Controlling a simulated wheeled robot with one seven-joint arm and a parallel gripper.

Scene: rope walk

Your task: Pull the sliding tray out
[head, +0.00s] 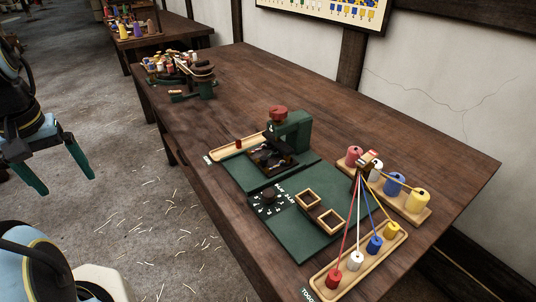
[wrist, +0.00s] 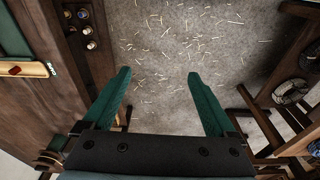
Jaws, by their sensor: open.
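My gripper (head: 60,178) is open and empty at the left of the head view, over the floor and well apart from the bench. In the head view the bench's front side is mostly hidden, with only a dark part (head: 171,150) showing below the edge.
The bench (head: 235,85) carries a green mat (head: 300,240), a pale tray (head: 222,152), a spool rack (head: 415,212) and a clutter of tools (head: 190,80). Pale fibres litter the open floor (head: 150,190). Dark wooden furniture stands at the right of the wrist view (wrist: 285,75).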

